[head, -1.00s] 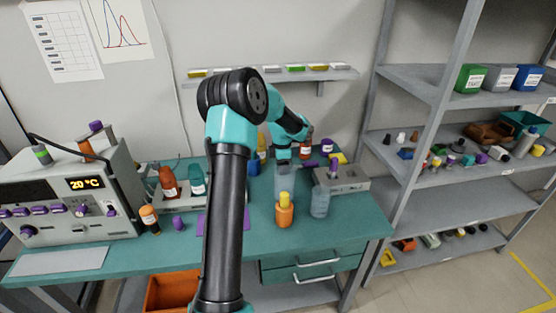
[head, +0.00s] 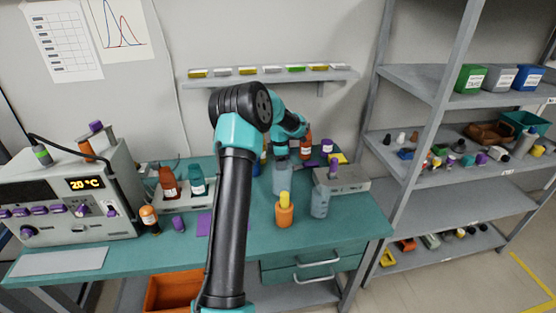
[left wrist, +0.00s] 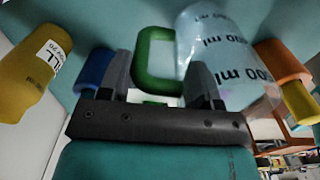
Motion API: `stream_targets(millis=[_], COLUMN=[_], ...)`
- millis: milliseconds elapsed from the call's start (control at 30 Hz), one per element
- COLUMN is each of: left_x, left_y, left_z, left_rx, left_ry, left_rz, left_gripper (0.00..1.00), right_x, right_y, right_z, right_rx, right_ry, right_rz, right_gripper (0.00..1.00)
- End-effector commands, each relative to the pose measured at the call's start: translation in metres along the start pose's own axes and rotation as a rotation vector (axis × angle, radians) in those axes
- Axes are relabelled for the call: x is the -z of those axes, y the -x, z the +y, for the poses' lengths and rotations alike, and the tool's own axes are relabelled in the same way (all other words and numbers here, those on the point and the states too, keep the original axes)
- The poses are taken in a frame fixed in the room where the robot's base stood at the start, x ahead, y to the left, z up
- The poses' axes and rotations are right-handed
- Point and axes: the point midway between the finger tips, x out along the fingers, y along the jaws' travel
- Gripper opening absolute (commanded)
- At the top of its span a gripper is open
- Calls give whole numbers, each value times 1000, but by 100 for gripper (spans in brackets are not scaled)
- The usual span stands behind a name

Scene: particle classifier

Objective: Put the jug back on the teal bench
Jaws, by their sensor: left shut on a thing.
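The jug (head: 281,180) is a clear, bluish vessel near the middle of the teal bench (head: 345,235), behind an orange bottle. In the left wrist view the jug (left wrist: 225,55) has "ml" marks and a green handle (left wrist: 153,62). My left gripper (left wrist: 163,85) has its fingers on either side of this handle and is shut on it. In the head view my own arm partly hides the gripper and the jug's top. I cannot tell whether the jug's base touches the bench. My right gripper is out of view.
An orange bottle with a yellow cap (head: 285,210) and a clear beaker (head: 320,203) stand close in front of the jug. A grey rack (head: 345,183) is to its right. A yellow bottle (left wrist: 32,70) shows in the left wrist view. The bench's front right is clear.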

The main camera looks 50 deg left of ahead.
Motion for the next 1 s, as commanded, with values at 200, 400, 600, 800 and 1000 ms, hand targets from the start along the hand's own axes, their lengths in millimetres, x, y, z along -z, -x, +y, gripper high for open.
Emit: stream_targets(millis=[200, 400, 600, 800, 1000], left_x=[0, 0, 0, 0, 0], left_y=[0, -3, -12, -12, -15], left_z=[17, 33, 32, 32, 32], left_rx=[-2, 1, -1, -1, 0], left_ry=[2, 1, 1, 1, 1], left_rz=[-1, 0, -1, -1, 0], left_gripper=[6, 6, 6, 6, 62], right_x=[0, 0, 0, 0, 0], right_y=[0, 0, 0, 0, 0], right_z=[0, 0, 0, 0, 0], right_rx=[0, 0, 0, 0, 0], right_ry=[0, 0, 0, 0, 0], right_rz=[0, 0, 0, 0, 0], right_gripper=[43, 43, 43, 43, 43])
